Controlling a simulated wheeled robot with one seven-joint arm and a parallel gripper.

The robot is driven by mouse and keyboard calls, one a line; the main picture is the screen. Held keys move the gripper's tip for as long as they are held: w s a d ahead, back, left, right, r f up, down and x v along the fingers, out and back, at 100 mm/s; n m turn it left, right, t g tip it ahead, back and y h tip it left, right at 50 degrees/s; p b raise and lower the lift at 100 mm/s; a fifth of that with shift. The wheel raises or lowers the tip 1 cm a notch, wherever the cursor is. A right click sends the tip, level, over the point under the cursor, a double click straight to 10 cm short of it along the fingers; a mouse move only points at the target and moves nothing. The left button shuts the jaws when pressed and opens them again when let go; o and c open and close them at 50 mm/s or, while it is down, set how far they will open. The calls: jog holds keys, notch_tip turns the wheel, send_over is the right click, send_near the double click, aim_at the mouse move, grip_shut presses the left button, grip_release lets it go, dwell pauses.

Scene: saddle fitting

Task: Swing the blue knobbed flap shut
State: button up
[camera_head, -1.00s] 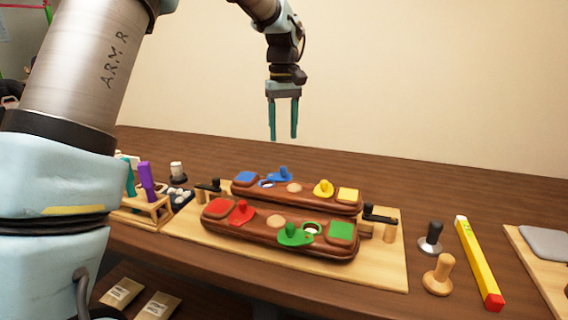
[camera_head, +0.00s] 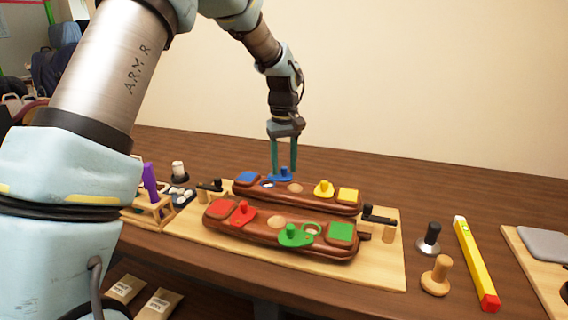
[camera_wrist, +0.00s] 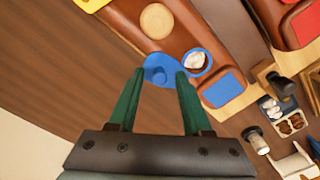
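The blue knobbed flap (camera_head: 281,175) sits on the far brown saddle-shaped block (camera_head: 310,200), swung aside from its blue-ringed hole (camera_head: 267,184). In the wrist view the flap (camera_wrist: 160,72) lies beside the open blue ring (camera_wrist: 198,62), and something white shows inside the ring. My gripper (camera_head: 284,172) is open, pointing down at the flap, with one finger on each side of its knob in the head view. In the wrist view my fingertips (camera_wrist: 160,72) also lie either side of the flap. I cannot tell whether they touch the knob.
The near brown block (camera_head: 270,238) carries red and green flaps. Black-handled clamps (camera_head: 378,215) stand at the board's ends. Table behind the blocks is clear.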

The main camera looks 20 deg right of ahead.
grip_shut()
dwell(0.6)
jog(key=m, duration=0.3)
jog(key=shift+s+a+m+p, duration=0.3)
jog(key=shift+s+a+p, duration=0.05)
jog(key=shift+s+p, duration=0.05)
jog(key=m, duration=0.3)
jog(key=a+m+p, duration=0.1)
jog(key=shift+s+r+m, duration=0.1)
jog(key=shift+s+m, duration=0.2)
jog(key=shift+s, duration=0.05)
jog(key=m, duration=0.2)
jog(key=a+m+p, duration=0.1)
jog(key=m, duration=0.1)
jog(key=a+m+p, duration=0.1)
jog(key=m, duration=0.3)
jog(key=m+p, duration=0.1)
jog(key=shift+w+a+m+p, duration=0.1)
jog(key=shift+a+m+p, duration=0.2)
jog(key=shift+a+m, duration=0.1)
jog(key=shift+w+a+m+p, duration=0.15)
jog(key=shift+m+p, duration=0.15)
jog(key=shift+m, duration=0.4)
jog(key=shift+w+a+m+p, duration=0.15)
jog(key=shift+m+p, duration=0.15)
jog(key=shift+m, duration=0.4)
